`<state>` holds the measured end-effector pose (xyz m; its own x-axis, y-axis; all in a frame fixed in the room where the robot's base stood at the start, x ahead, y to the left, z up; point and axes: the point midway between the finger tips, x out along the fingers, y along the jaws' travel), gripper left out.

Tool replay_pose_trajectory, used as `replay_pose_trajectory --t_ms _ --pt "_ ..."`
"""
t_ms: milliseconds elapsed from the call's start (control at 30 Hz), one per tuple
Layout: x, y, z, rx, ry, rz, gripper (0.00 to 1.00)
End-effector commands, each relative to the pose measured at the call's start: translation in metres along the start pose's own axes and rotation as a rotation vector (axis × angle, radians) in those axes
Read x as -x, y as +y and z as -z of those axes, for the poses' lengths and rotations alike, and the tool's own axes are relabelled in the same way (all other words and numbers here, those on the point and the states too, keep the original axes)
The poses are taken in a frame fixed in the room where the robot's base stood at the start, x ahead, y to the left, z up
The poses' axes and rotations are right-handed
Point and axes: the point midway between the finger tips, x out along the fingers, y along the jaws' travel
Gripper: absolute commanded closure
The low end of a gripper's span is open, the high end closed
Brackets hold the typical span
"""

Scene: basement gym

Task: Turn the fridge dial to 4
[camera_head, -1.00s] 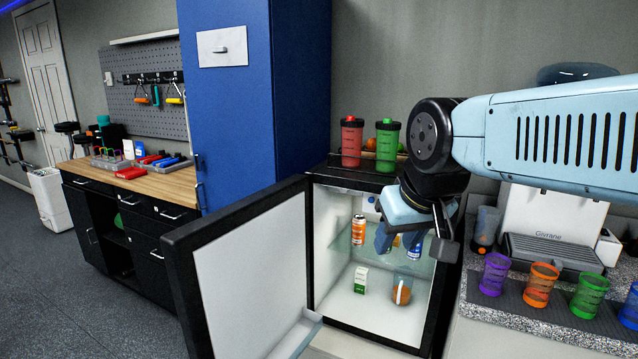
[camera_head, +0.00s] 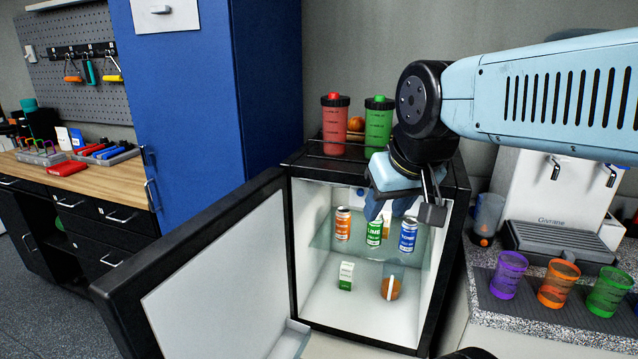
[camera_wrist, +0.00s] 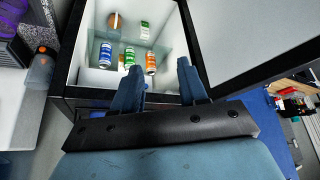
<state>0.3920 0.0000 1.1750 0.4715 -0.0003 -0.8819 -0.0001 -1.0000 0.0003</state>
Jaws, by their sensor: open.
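The small black fridge (camera_head: 456,215) stands with its door (camera_head: 225,275) swung open to the left, showing a white interior. My gripper (camera_head: 386,208) is open and empty, in front of the upper part of the opening. In the wrist view its two blue fingers (camera_wrist: 158,72) stand apart, with the open fridge (camera_wrist: 88,50) beyond them. I cannot clearly make out the dial or its numbers; a small bluish mark shows high on the inside back wall, partly beside my gripper.
An orange can (camera_head: 343,224), a green can (camera_head: 374,232) and a blue can (camera_head: 408,235) stand on the glass shelf. A small carton (camera_head: 345,276) and a jug (camera_head: 390,288) stand below. Red (camera_head: 334,125) and green (camera_head: 379,125) shakers stand on top. Colored cups stand on the right counter.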

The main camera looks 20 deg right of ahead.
Motion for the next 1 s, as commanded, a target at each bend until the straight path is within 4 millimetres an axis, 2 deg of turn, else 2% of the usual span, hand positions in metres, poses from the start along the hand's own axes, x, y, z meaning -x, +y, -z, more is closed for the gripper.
replay_pose_trajectory --t_ms 100,267,367,700,1000 --pt "0.0 0.0 0.0 0.0 0.0 0.0 0.56" --pt "-0.004 0.002 -0.001 0.028 -0.024 -0.015 0.41" --pt "-0.014 0.011 -0.003 0.089 -0.076 -0.054 0.41" --pt "-0.06 0.047 -0.003 0.485 -0.353 -0.281 0.41" --pt "-0.091 0.07 0.019 0.879 -0.565 -0.498 0.41"
